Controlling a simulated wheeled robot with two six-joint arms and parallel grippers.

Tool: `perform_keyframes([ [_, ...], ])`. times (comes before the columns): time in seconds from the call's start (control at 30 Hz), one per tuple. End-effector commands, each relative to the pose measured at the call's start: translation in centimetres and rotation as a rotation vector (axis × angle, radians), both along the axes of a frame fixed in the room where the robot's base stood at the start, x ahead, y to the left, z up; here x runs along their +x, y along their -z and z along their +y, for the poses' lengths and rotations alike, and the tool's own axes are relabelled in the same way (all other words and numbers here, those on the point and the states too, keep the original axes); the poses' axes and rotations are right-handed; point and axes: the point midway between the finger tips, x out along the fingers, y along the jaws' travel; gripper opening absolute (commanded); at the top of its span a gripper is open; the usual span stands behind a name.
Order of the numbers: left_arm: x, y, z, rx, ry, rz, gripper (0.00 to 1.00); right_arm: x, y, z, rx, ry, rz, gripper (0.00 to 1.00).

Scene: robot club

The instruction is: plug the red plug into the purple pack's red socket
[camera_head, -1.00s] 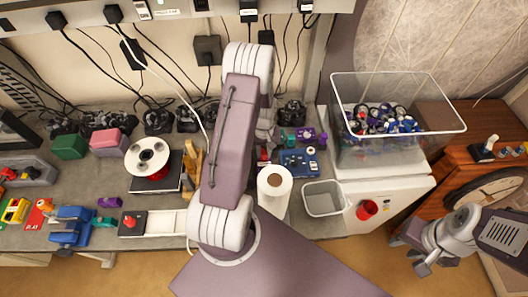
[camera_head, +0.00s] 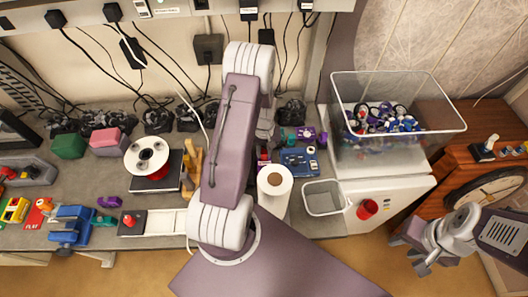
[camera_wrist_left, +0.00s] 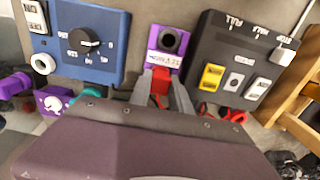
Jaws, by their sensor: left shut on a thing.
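In the left wrist view, my left gripper (camera_wrist_left: 161,92) is shut on the red plug (camera_wrist_left: 160,82). The plug points at the near side of the purple pack (camera_wrist_left: 164,60), which has a dark round opening and a small label. Plug and pack look very close; I cannot tell whether the plug is seated, and the red socket is not distinguishable. In the head view, my left arm covers the left gripper and most of the pack area. My right gripper (camera_head: 432,266) hangs at the lower right, empty, its fingers apart.
A blue box with a dial (camera_wrist_left: 78,42) stands left of the pack, and a black charger-like box (camera_wrist_left: 238,62) stands close on the right. A paper roll (camera_head: 275,181), a grey bin (camera_head: 323,198) and a clear tub (camera_head: 396,148) stand right of my left arm.

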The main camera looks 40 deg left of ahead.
Motion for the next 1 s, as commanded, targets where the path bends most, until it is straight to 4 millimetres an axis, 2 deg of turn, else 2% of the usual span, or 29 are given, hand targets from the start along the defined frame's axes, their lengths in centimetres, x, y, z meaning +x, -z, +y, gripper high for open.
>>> perform_keyframes([
  [0.3, 0.0, 0.2, 0.0, 0.000, 0.000, 0.000, 0.00, 0.0, 0.1, 0.0, 0.000, 0.000, 0.000, 0.36],
  [0.33, 0.0, 0.2, 0.0, -0.001, 0.000, 0.001, 0.29, 0.0, 0.1, 0.0, 0.000, 0.000, 0.000, 0.36],
  [0.4, 0.0, 0.2, 0.0, -0.001, 0.000, 0.001, 0.48, 0.0, 0.1, 0.0, 0.000, 0.000, 0.000, 0.36],
  [0.77, 0.1, -0.2, 0.0, 0.001, 0.000, -0.001, 0.49, 0.0, 0.2, 0.0, 0.000, 0.000, 0.000, 0.36],
  [0.87, 0.2, -1.8, 0.1, 0.002, 0.000, -0.005, 0.49, 0.0, 0.5, 0.0, 0.000, 0.000, 0.000, 0.36],
  [1.0, 0.2, -5.1, 0.1, 0.002, 0.000, -0.005, 0.49, 0.0, 1.0, 0.0, 0.000, 0.000, 0.000, 0.36],
])
